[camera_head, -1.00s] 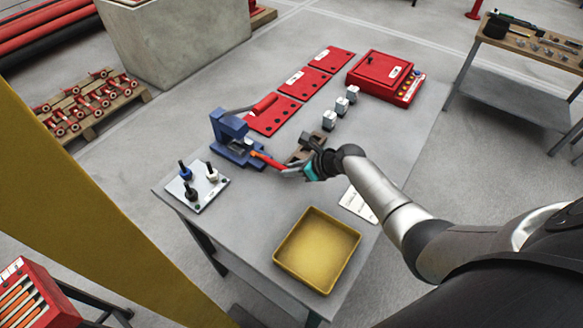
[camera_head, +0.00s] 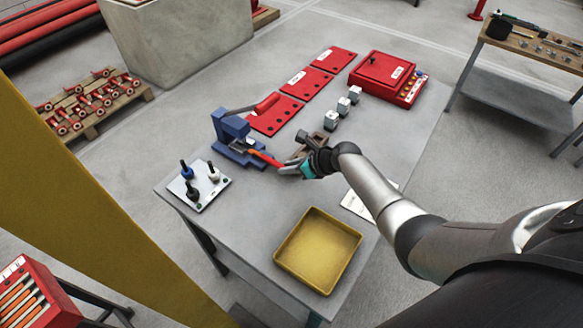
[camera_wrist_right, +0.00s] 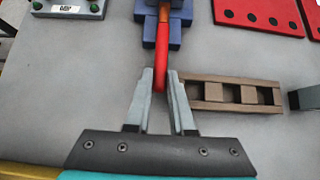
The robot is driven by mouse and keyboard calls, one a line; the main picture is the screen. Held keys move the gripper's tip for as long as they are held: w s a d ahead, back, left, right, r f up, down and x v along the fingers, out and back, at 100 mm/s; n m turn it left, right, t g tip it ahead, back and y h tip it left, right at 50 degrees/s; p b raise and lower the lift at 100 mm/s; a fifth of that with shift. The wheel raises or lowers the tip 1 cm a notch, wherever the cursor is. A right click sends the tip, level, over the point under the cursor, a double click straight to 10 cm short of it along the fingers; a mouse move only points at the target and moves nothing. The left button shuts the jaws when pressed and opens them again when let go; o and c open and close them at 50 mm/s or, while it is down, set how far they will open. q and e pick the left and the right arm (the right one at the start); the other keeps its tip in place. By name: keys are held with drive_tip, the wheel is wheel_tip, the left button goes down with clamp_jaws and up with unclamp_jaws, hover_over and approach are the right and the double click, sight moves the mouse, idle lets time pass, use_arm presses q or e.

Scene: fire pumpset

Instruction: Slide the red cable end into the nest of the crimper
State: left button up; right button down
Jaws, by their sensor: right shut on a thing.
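The blue crimper (camera_head: 232,130) stands on the grey table with its red-gripped lever (camera_head: 266,104) raised toward the back right. My right gripper (camera_head: 281,167) is just right of and in front of it, shut on the red cable (camera_head: 264,158). In the right wrist view the cable (camera_wrist_right: 172,62) runs from between the fingertips (camera_wrist_right: 161,80) up over the blue crimper base (camera_wrist_right: 148,28). Its far end overlaps the crimper at the top edge; I cannot tell whether it sits inside the nest. My left gripper is not in view.
A brown slotted wooden block (camera_wrist_right: 232,94) lies right beside the right gripper. A switch plate (camera_head: 202,190) is at the table's left corner and a yellow tray (camera_head: 318,252) at the front. Red plates (camera_head: 275,115), small white-grey blocks (camera_head: 331,120) and a red box (camera_head: 384,75) are behind.

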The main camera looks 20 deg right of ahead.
sight(272, 160)
drive_tip(key=shift+w+a+b, duration=0.25)
drive_tip(key=shift+w+a, duration=0.15)
drive_tip(key=shift+w, duration=0.25)
drive_tip(key=shift+w+a+b, duration=0.2)
drive_tip(key=shift+w+a, duration=0.15)
drive_tip(key=shift+w, duration=0.35)
drive_tip(key=shift+w+a+b, duration=0.25)
drive_tip(key=shift+w+a, duration=0.15)
drive_tip(key=shift+w, duration=0.25)
drive_tip(key=c, duration=0.7)
unclamp_jaws()
drive_tip(key=shift+s+d+r+p, duration=0.2)
drive_tip(key=shift+s+r+p, duration=0.15)
drive_tip(key=shift+r+p, duration=0.2)
drive_tip(key=p+v, duration=0.6)
drive_tip(key=v, duration=0.8)
drive_tip(key=shift+s+f+p, duration=0.1)
drive_tip(key=shift+f+p, duration=0.05)
drive_tip(key=shift+p, duration=0.15)
drive_tip(key=shift+s, duration=0.1)
